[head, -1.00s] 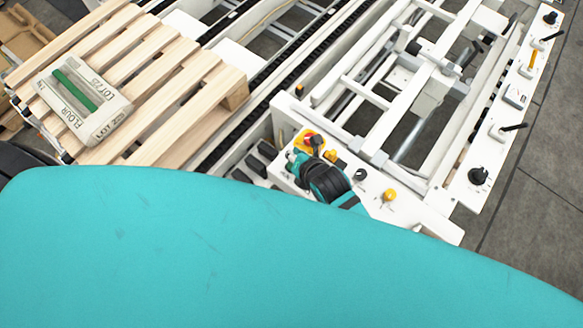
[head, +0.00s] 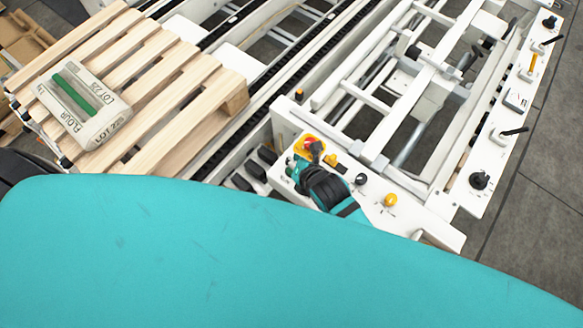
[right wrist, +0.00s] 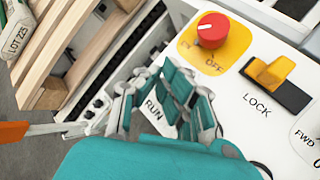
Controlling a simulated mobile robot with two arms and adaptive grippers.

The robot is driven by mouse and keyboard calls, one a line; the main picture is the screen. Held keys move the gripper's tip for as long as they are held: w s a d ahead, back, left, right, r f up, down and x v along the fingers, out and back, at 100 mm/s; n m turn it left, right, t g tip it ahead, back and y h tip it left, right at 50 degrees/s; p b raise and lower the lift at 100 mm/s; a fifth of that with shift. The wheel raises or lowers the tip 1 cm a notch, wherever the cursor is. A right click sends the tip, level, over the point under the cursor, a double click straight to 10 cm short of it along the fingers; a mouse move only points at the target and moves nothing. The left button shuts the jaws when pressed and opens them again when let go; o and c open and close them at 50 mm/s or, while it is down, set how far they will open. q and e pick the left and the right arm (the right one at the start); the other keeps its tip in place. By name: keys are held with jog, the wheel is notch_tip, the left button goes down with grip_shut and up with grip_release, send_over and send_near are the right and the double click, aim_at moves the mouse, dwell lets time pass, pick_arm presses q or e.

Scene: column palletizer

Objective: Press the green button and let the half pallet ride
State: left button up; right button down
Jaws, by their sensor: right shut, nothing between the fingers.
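The wooden half pallet (head: 190,75) lies on the conveyor at the left of the head view, with a flour sack (head: 112,119) on it. A white control panel (head: 375,207) stands right of the pallet. My right gripper (head: 296,168) is over its left end, beside the red knob. In the right wrist view the gripper (right wrist: 178,90) is shut and empty, its fingers pointing down next to the RUN label (right wrist: 154,108). No green button shows; the fingers cover part of the panel by that label. I cannot tell whether they touch anything. My left gripper is out of view.
The red OFF knob (right wrist: 212,30) and the orange LOCK switch (right wrist: 270,72) are close to the right gripper. A white machine frame (head: 352,85) stands behind the panel. A second panel (head: 515,100) with levers and knobs is at the right. Grey floor is clear beyond it.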

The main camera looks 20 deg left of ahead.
jog(key=shift+f, duration=0.1)
dwell(0.5)
jog(key=shift+f, duration=0.3)
